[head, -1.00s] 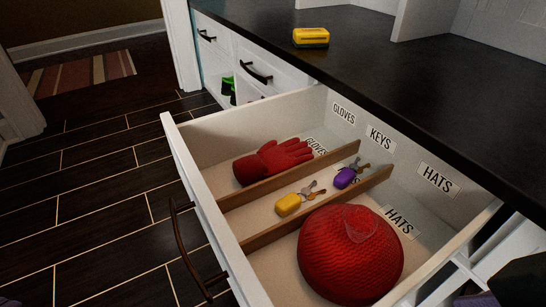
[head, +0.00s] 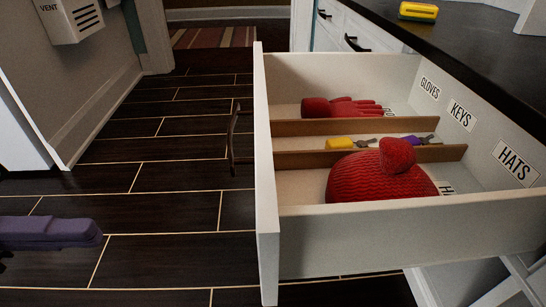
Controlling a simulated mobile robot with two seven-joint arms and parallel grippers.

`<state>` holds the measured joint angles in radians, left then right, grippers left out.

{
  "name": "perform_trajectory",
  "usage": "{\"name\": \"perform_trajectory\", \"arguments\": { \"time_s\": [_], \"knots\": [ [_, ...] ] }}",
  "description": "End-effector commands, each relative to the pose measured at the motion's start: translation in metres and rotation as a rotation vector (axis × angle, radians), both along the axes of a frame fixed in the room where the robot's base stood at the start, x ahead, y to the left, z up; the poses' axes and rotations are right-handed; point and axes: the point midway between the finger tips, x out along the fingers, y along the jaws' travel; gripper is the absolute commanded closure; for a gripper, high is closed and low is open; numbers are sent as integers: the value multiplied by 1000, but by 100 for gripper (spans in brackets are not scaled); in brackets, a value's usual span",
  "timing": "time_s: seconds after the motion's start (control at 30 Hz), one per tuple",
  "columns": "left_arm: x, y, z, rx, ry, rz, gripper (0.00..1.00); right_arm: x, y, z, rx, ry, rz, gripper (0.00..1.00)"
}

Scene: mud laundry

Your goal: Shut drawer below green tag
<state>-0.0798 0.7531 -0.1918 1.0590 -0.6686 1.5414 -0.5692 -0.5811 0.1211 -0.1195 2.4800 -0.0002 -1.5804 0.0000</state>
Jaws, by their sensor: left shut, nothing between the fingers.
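A white drawer (head: 400,235) is pulled far out from under the dark counter. Its front panel (head: 264,170) stands over the floor, with a dark curved handle (head: 233,140) on its outer side. Inside are a red glove (head: 345,107), yellow keys (head: 342,142), purple keys (head: 415,138) and a red knitted hat (head: 375,178). No green tag shows in the view now. My left gripper (head: 92,232), purple, is shut and empty at the lower left, well apart from the drawer front. My right gripper is not in view.
Wooden dividers (head: 285,127) split the drawer, labelled gloves, keys and hats. A yellow sponge-like block (head: 418,11) lies on the dark counter (head: 470,40). Another closed drawer with a handle (head: 356,44) is behind. Dark tiled floor (head: 165,150) left of the drawer is clear.

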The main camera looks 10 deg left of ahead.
Motion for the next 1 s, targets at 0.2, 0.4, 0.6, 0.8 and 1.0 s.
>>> {"name": "perform_trajectory", "arguments": {
  "time_s": [0.2,0.4,0.6,0.8,1.0],
  "knots": [
    [3,-22,2,-5,-3,-15,100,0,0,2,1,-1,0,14],
    [15,-64,0,-7,-3,-13,100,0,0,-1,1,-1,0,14],
    [27,-102,-1,-6,-3,-11,100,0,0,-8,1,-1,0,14],
    [34,-126,0,-6,-1,-11,100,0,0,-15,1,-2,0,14],
    [36,-134,1,-5,1,-10,100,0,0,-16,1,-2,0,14]
  ]
}}
